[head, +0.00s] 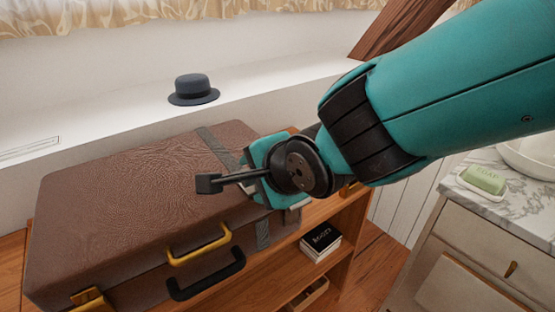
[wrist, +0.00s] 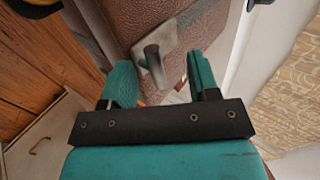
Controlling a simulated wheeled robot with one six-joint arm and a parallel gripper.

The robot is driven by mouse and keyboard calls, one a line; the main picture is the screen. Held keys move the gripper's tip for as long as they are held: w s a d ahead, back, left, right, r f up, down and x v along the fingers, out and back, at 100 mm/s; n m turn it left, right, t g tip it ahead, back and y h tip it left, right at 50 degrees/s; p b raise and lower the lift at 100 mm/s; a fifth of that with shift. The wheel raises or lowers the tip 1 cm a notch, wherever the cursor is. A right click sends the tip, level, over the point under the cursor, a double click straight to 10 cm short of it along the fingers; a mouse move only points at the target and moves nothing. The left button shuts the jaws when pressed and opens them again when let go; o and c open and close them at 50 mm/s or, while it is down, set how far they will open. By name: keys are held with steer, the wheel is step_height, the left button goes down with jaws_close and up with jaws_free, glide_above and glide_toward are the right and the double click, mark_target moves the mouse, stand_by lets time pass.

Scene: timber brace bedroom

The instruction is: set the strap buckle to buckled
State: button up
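The brown suitcase (head: 140,190) lies flat on a wooden shelf unit. A grey-green strap (head: 215,147) crosses its lid and runs down its front side (head: 262,234). In the wrist view a dull metal buckle piece (wrist: 153,60) stands out from the strap (wrist: 190,22). My gripper (wrist: 160,76) is open, with its two teal fingers on either side of the metal piece and visible gaps. In the head view my wrist hides most of the buckle and the fingertips. I cannot tell whether the strap is fastened.
A gold handle (head: 200,247) and a black handle (head: 207,276) stick out from the suitcase front. Books (head: 321,240) lie on the shelf below. A marble-topped cabinet (head: 500,199) with soap (head: 484,180) stands right. A grey hat (head: 193,88) sits on the ledge behind.

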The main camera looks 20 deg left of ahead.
steer(key=shift+d, duration=0.15)
steer(key=v, duration=1.7)
steer(key=shift+s+d, duration=0.1)
steer(key=s+d+r+n+g+h+p, duration=0.1)
steer(key=s+d+n+g+p, duration=0.1)
steer(key=d+n+p, duration=0.3)
steer(key=s+d+r+n+g+h+p, duration=0.2)
steer(key=d+n+p, duration=0.4)
steer(key=d+n, duration=0.4)
steer(key=s+d+g, duration=0.1)
steer(key=d+g, duration=0.1)
steer(key=d, duration=0.1)
steer(key=shift+s+r, duration=0.3)
steer(key=shift+s, duration=0.05)
